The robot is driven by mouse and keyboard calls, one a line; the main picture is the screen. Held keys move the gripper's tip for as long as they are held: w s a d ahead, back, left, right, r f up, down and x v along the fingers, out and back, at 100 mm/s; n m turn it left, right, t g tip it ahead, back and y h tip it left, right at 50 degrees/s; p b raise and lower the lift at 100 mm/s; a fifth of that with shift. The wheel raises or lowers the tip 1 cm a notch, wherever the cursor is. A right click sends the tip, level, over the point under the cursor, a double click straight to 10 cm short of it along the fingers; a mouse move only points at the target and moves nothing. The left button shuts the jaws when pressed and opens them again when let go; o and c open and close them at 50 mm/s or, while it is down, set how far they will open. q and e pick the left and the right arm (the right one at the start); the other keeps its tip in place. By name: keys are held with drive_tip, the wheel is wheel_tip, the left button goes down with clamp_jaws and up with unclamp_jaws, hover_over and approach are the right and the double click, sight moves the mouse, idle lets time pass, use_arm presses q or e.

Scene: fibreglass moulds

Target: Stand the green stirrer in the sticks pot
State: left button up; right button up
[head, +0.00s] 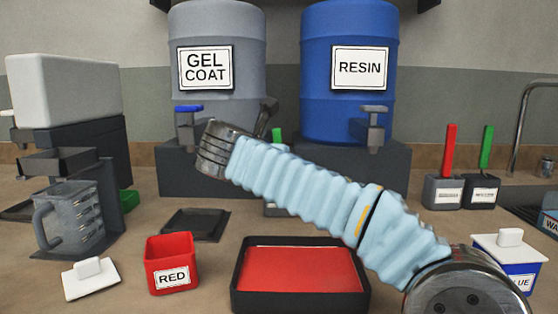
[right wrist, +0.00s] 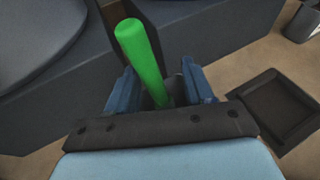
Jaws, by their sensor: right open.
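The green stirrer (right wrist: 141,56) rises between the blue fingers of my right gripper (right wrist: 162,88) in the right wrist view. The fingers are apart on either side of it, and its lower end is hidden by the gripper. In the head view a short green tip (head: 277,135) shows just above my right arm. A grey pot (head: 273,210) shows partly below the arm, roughly in line under that tip; the arm hides what lies between. I cannot tell whether this is the sticks pot or whether the stirrer stands in it. My right fingers are hidden in the head view.
A red-filled tray (head: 238,290), a RED tub (head: 170,262) and a small dark tray (head: 195,225) lie in front. Grey GEL COAT (head: 215,110) and blue RESIN (head: 350,110) drums stand behind. Two labelled pots (head: 441,192) (head: 480,191) with red and green handles stand at right.

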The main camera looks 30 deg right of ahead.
drive_tip(key=p+v, duration=0.1)
drive_tip(key=v, duration=1.3)
drive_tip(key=shift+d+f, duration=0.1)
drive_tip(key=shift+f, duration=0.05)
